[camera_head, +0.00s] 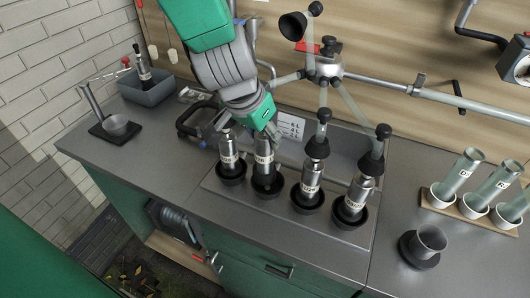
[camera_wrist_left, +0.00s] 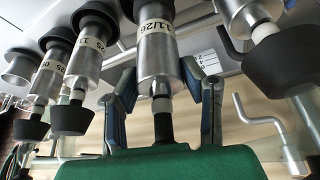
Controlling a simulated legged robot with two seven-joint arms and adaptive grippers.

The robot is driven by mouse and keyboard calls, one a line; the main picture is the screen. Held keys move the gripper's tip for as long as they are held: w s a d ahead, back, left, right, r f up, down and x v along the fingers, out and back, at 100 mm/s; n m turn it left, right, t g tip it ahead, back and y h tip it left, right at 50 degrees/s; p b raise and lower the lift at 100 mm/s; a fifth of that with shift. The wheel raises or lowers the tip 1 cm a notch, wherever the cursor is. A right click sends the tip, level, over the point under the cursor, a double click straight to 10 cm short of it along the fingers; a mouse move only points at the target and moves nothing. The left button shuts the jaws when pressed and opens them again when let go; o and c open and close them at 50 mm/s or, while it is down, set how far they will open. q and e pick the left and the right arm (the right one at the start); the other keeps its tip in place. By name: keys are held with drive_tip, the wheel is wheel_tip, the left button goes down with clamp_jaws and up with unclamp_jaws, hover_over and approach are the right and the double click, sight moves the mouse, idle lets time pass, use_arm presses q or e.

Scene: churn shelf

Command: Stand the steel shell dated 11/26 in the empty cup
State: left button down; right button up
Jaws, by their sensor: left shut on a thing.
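The steel shell dated 11/26 (camera_wrist_left: 158,45) is between the two fingers of my left gripper (camera_wrist_left: 165,100) in the left wrist view. In the head view my left gripper (camera_head: 262,138) comes down from above onto this shell (camera_head: 264,152), second from the left in the row. The gripper is shut on its upper part. The shell is about upright over a black cup (camera_head: 267,187); I cannot tell whether its foot rests in it. Other steel shells stand beside it (camera_head: 227,150), (camera_head: 312,178), (camera_head: 356,195). My right gripper is out of view.
A milking claw (camera_head: 325,68) with black cones hangs behind the row, close to the right-hand shells. A rack (camera_head: 468,208) of glass tubes stands at right. The front counter is clear.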

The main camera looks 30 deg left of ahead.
sight(269, 149)
use_arm(q)
drive_tip(key=f, duration=0.1)
drive_tip(key=d+f, duration=0.1)
drive_tip(key=f+b, duration=0.1)
drive_tip(key=shift+d, duration=0.3)
drive_tip(key=shift+d+f, duration=0.15)
drive_tip(key=shift+d, duration=0.1)
drive_tip(key=shift+a+f, duration=0.1)
drive_tip(key=shift+a, duration=0.25)
drive_tip(key=c, duration=1.2)
unclamp_jaws()
drive_tip(key=shift+a+f, duration=0.1)
drive_tip(key=shift+a, duration=0.1)
drive_tip(key=shift+o, duration=1)
drive_tip(key=shift+a, duration=0.15)
drive_tip(key=shift+d+r, duration=0.3)
drive_tip(key=p+v, duration=0.3)
drive_tip(key=v, duration=0.8)
drive_tip(key=shift+s+r, duration=0.25)
drive_tip(key=shift+s, duration=0.1)
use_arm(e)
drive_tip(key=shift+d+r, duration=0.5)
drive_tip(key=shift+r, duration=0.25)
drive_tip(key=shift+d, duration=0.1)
